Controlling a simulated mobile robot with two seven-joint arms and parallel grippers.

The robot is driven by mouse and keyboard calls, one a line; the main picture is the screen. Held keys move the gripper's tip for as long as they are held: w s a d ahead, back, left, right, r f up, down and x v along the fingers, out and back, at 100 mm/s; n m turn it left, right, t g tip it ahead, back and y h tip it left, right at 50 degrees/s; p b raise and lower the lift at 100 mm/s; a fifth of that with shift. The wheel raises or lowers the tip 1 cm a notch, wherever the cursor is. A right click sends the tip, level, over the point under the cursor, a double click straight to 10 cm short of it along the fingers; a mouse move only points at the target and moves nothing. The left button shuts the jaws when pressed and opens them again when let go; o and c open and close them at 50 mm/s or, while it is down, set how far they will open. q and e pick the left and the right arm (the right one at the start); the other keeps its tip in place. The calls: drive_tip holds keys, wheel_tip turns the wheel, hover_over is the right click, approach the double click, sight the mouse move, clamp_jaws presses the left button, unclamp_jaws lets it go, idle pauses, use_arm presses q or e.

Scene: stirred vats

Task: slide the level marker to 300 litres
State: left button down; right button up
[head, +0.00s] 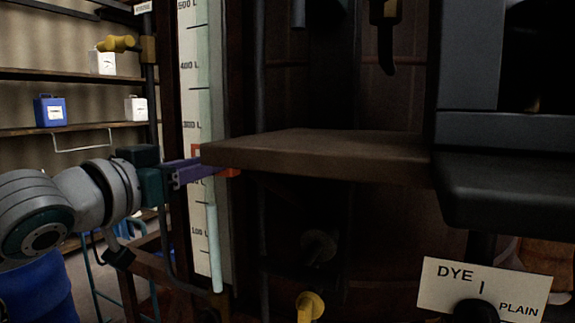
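The level scale (188,90) is a tall pale board with a glass tube beside it, marked 500, 400, 300 and 100 L. An orange-red level marker (231,172) shows in small parts below the 300 L mark. The rest of it is hidden behind my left gripper and a brown shelf. My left gripper (196,172), with purple fingers, reaches across the scale from the left at the marker's height. The fingertips are partly hidden, so I cannot tell whether they are shut on the marker. My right gripper is not in view.
A thick brown shelf (318,150) juts out just right of the fingers. A DYE / PLAIN sign (484,287) stands lower right, and a yellow tap (310,306) sits at the bottom. Wall shelves (75,76) with a blue container (49,110) are at left.

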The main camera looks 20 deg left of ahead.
use_arm(q)
drive_tip(key=shift+r, duration=0.7)
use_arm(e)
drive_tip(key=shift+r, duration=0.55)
use_arm(q)
drive_tip(key=c, duration=0.5)
unclamp_jaws()
drive_tip(key=shift+f, duration=0.1)
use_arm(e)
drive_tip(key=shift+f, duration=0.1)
use_arm(q)
drive_tip(key=s+b, duration=0.3)
drive_tip(key=s, duration=0.7)
drive_tip(key=shift+a, duration=0.35)
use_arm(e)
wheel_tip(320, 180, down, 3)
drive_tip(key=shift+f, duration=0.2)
